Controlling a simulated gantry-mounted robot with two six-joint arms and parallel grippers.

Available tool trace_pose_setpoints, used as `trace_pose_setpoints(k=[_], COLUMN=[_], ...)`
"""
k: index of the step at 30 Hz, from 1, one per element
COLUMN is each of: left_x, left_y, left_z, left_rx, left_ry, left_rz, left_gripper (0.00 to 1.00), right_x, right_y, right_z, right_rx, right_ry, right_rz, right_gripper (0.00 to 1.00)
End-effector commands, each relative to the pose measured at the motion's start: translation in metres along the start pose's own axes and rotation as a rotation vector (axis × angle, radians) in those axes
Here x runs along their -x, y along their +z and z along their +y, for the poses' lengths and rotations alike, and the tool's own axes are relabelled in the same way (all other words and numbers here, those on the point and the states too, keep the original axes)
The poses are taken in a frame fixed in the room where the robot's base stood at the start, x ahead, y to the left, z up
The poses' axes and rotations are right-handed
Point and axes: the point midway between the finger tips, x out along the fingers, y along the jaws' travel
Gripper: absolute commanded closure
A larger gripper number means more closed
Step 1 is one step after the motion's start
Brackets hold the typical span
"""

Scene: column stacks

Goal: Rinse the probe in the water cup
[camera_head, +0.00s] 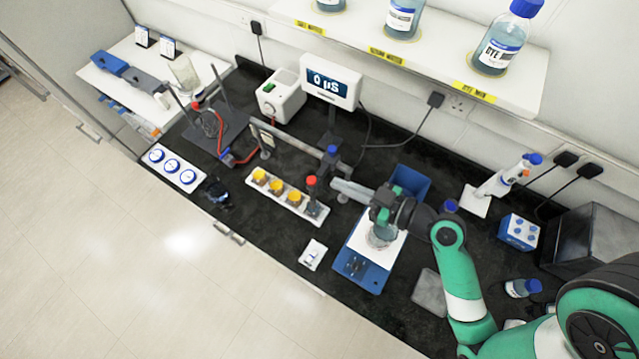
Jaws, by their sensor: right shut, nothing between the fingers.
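My right gripper (338,186) reaches leftward from my green arm, its fingers shut and empty. Its tip is just right of an upright red-capped piece (312,182) at the right end of a white rack. I cannot tell whether they touch. This piece may be the probe; a blue-capped piece (332,150) on the dark stand behind is another candidate. A clear glass vessel (380,237) on the white and blue tray (363,280) sits below my right wrist, which partly hides it. I cannot tell whether it is the water cup. My left gripper is not in view.
The white rack (285,205) holds several yellow-topped cups. A meter (331,86) reading 0 µS stands at the back. A blue bin (410,182) is behind the tray. A small white pad (312,254) lies near the front edge.

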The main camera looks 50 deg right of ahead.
Motion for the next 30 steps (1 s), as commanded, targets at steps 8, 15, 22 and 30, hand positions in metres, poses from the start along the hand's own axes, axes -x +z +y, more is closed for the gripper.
trace_pose_setpoints(k=[8,15,22,30], left_x=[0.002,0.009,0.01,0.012], left_y=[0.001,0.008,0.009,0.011], left_z=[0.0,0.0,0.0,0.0], left_rx=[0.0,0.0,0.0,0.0], left_ry=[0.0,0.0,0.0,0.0], left_rz=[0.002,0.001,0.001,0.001], left_gripper=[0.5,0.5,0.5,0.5], right_x=[-0.063,-0.075,-0.077,-0.077], right_y=[-0.004,0.032,0.038,0.041], right_z=[-0.001,0.0,0.0,0.0], right_rx=[0.001,-0.003,-0.001,-0.001], right_ry=[-0.005,0.0,0.001,0.0], right_rz=[0.002,-0.001,0.0,0.0], right_gripper=[1.0,1.0,1.0,1.0])
